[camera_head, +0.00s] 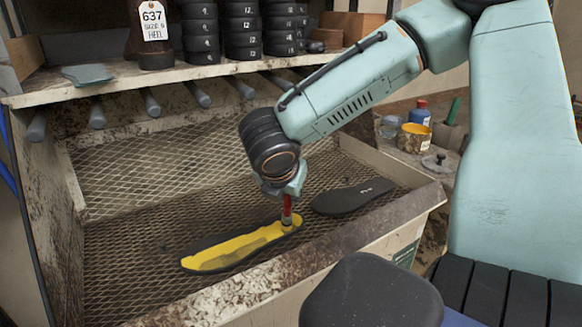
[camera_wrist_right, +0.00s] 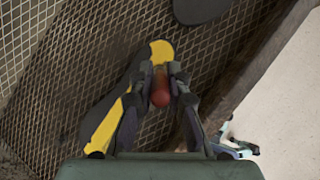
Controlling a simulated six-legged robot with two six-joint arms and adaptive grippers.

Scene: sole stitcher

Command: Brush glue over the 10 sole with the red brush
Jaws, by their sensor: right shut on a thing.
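A dark sole (camera_head: 240,247) lies on the mesh of the tray, with yellow glue over much of its top and darker patches along it. It also shows in the wrist view (camera_wrist_right: 128,98), with yellow at one end and along one side. My right gripper (camera_head: 284,192) is shut on the red brush (camera_head: 287,207), held upright over the sole's right end. In the wrist view the brush's red handle (camera_wrist_right: 160,93) sits between the fingers. The bristles are hidden there. A second, bare dark sole (camera_head: 352,196) lies to the right; its pale mark is unreadable. My left gripper is out of view.
The mesh tray (camera_head: 130,165) has a raised, worn front rim (camera_head: 235,297). A shelf (camera_head: 115,88) behind it carries stacked numbered heels (camera_head: 243,30). Right of the tray stand a yellow-topped glue pot (camera_head: 414,137), a blue bottle (camera_head: 420,112) and a small lid (camera_head: 440,163).

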